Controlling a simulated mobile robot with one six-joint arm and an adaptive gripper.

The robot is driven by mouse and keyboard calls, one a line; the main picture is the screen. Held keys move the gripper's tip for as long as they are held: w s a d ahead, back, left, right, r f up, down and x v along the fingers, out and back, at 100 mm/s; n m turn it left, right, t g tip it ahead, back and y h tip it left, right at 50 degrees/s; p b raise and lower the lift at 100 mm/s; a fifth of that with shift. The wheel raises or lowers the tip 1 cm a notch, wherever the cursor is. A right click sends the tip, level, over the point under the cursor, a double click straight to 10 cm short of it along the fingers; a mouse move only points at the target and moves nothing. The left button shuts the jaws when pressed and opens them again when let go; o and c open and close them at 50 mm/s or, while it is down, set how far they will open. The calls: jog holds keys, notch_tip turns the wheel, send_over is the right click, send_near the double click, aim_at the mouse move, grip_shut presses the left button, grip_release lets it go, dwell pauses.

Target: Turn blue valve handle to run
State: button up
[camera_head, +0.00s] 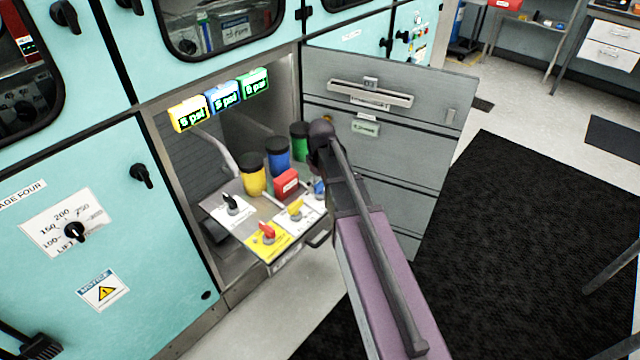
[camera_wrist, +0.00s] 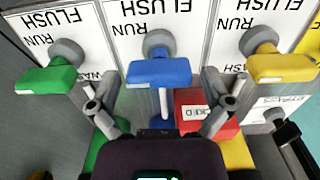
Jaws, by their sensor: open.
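The blue valve handle (camera_wrist: 158,72) is in the middle of the wrist view, on a grey round knob over a white label (camera_wrist: 185,14). The label shows RUN and FLUSH upside down. My gripper (camera_wrist: 158,84) is open, with one finger on each side of the blue handle. I cannot tell whether either finger touches it. In the head view a small part of the blue handle (camera_head: 319,187) shows beside my arm, which hides the rest and my gripper.
A green handle (camera_wrist: 48,77) and a yellow handle (camera_wrist: 282,68) flank the blue one. A red box (camera_wrist: 205,112) lies close to the right finger. In the head view, yellow (camera_head: 254,178), blue (camera_head: 278,160) and green (camera_head: 299,141) bottles stand behind. An open grey door (camera_head: 400,140) is at right.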

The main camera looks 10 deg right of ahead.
aim_at(320, 182)
jog(key=shift+n, duration=0.3)
jog(key=shift+n, duration=2)
jog(key=n, duration=0.4)
notch_tip(320, 182, up, 14)
jog(key=p, duration=1.4)
jog(key=s+r+m+p, duration=0.1)
jog(key=s+m, duration=1.4)
jog(key=s, duration=0.1)
jog(key=shift+a+r+m, duration=0.2)
jog(key=shift+a+m, duration=0.1)
jog(key=shift+a, duration=0.1)
jog(key=shift+c, duration=0.2)
